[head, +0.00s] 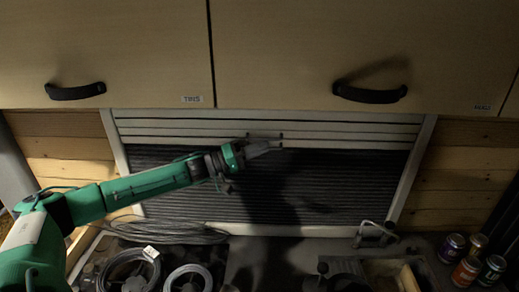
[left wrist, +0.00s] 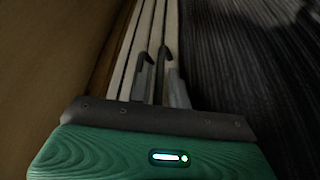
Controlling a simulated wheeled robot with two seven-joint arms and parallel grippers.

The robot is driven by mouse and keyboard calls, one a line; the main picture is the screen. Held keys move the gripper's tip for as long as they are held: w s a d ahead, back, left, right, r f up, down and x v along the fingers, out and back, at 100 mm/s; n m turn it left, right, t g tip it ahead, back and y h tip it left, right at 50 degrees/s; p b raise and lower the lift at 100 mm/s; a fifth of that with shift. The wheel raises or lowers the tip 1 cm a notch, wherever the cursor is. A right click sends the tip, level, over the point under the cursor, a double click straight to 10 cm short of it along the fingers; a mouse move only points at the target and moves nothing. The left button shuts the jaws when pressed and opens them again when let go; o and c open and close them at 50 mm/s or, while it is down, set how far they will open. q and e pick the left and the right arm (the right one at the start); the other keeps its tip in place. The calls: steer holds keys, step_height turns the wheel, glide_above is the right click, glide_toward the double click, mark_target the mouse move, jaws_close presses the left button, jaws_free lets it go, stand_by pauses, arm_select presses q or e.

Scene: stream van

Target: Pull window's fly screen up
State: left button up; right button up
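The window's frame (head: 118,160) holds pale horizontal slats (head: 180,124) across its top, with a dark ribbed screen (head: 330,185) covering the area below. A pale rail (head: 350,144) runs along the line where they meet, and small dark fittings show there. My left gripper (head: 276,143) is at this rail near the window's middle. In the left wrist view, its two fingers (left wrist: 158,72) are a little apart, with a pale strip visible between them. I cannot tell whether they grip the rail. The dark screen (left wrist: 235,55) lies to their right. My right gripper is not in view.
Cabinets with black handles (head: 370,94) hang above the window.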

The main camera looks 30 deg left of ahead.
arm_select(q)
steer(key=b+v, duration=0.7)
steer(key=v, duration=0.6)
steer(key=shift+s+a, duration=0.25)
steer(key=shift+f, duration=0.15)
